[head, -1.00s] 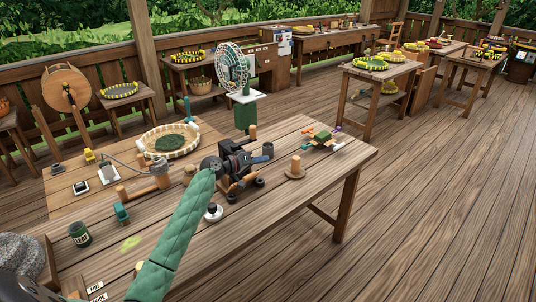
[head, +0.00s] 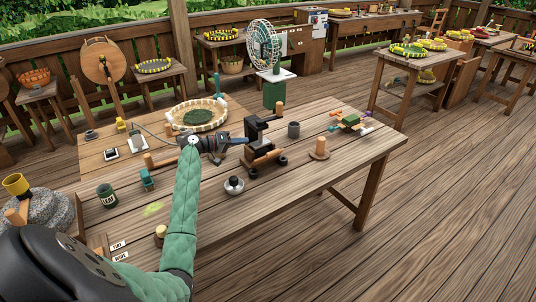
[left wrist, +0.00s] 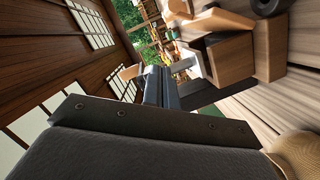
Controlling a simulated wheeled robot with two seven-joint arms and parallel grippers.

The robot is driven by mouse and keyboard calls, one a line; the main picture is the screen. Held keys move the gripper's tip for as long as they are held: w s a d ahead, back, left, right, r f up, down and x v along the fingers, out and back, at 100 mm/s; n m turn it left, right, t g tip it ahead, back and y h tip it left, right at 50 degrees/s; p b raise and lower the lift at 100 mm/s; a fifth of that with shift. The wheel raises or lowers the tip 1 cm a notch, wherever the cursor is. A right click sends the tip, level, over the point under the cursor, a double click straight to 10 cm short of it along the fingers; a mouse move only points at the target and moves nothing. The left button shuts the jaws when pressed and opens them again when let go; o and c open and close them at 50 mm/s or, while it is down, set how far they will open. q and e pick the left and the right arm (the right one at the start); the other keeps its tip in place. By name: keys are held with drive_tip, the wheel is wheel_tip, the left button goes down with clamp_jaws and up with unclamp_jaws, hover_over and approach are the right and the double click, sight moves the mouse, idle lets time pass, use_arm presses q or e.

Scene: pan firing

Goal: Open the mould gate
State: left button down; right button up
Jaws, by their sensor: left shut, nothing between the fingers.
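A black, bracket-like fixture (head: 253,130) stands on the wooden worktable, with a wooden knob on top and a wooden roller low at its front. I take it for the mould; I cannot tell which part is its gate or whether that is open. My left gripper (head: 241,140) is shut and empty, just left of the fixture's upright. Whether it touches is unclear. In the left wrist view the closed fingers (left wrist: 160,86) point toward wooden blocks (left wrist: 232,60) at the right. My right gripper is not in view.
A round rimmed tray (head: 222,118) lies behind my arm, with a green fan (head: 262,48) beyond. The table's right front is clear.

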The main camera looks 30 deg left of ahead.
sight(270, 156)
use_arm(q)
drive_tip(key=x, duration=0.3)
drive_tip(key=p+x, duration=0.1)
drive_tip(key=x, duration=0.2)
drive_tip(key=f+x, duration=0.1)
drive_tip(key=x, duration=0.2)
drive_tip(key=shift+s+a+r, duration=0.1)
drive_tip(key=shift+a, duration=0.05)
drive_tip(key=shift+s+d+f+p, duration=0.35)
drive_tip(key=shift+d+f+p, duration=0.15)
drive_tip(key=shift+d+p, duration=0.2)
drive_tip(key=shift+s+d+f, duration=0.25)
drive_tip(key=shift+d+f, duration=0.25)
drive_tip(key=shift+d, duration=0.1)
drive_tip(key=shift+f, duration=0.1)
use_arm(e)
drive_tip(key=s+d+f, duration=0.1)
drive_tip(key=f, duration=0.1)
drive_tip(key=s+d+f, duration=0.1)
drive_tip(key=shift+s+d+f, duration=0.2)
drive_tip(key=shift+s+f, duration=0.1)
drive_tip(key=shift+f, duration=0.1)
